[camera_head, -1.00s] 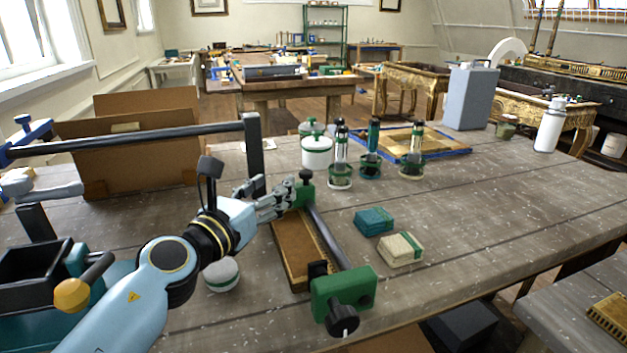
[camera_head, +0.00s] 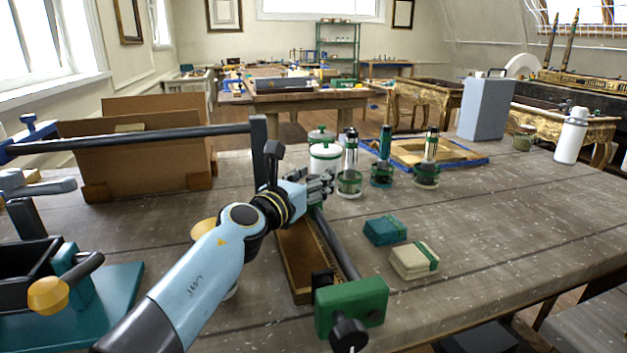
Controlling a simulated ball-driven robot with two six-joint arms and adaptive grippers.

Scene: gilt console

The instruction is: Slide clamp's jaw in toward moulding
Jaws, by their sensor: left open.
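A bar clamp lies on the workbench (camera_head: 500,213), with a green end block (camera_head: 352,305), a black screw knob (camera_head: 348,335) and a dark bar (camera_head: 338,245). A brown moulding piece (camera_head: 298,258) lies along the left side of the bar. The clamp's far jaw is hidden behind my left gripper. My left gripper (camera_head: 322,188) is open at the far end of the bar, its fingers over or around where that jaw stands; I cannot tell if they touch it. My right gripper is not in view.
Teal pads (camera_head: 384,230) and cream pads (camera_head: 414,260) lie right of the clamp. Green-white canisters (camera_head: 325,158) and several tool holders stand behind it. A cardboard box (camera_head: 140,150) and a dark rail stand left.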

